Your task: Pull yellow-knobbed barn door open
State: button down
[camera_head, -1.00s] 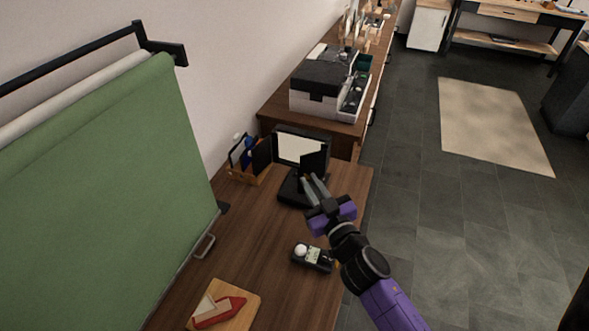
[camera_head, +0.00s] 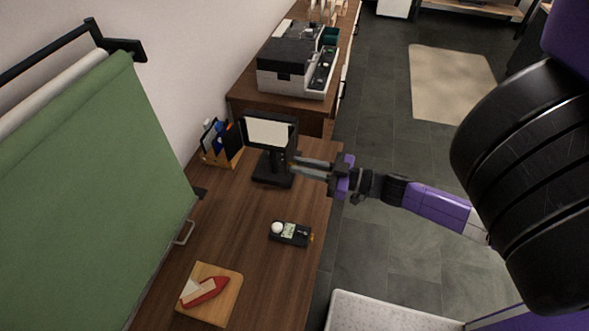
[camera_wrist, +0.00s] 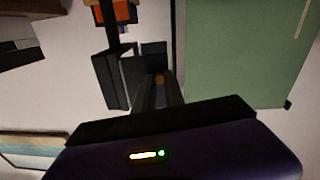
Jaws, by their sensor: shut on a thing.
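The light on the table has a black frame and a pale panel (camera_head: 268,132), and stands on a black base. A dark barn door flap (camera_head: 293,142) is at its right side. My gripper (camera_head: 294,165) reaches in from the right, fingertips at the flap's lower edge. The fingers partly hide the knob and the flap's edge.
A black meter with a white dome (camera_head: 290,233) and a board with a red clamp-like tool (camera_head: 208,290) lie on the wooden table (camera_head: 235,235). An organizer (camera_head: 221,145) stands behind left. A green backdrop (camera_head: 90,200) fills the left.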

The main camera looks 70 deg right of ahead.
jog(key=shift+s+d+f+n+y, duration=0.2)
jog(key=shift+n+y, duration=0.2)
jog(key=shift+y, duration=0.2)
jog(key=shift+s, duration=0.1)
jog(key=c, duration=1.4)
grip_release()
jog(key=shift+r, duration=0.1)
jog(key=s+b, duration=0.2)
jog(key=s, duration=0.5)
jog(key=shift+s+d, duration=0.25)
jog(key=shift+s, duration=0.1)
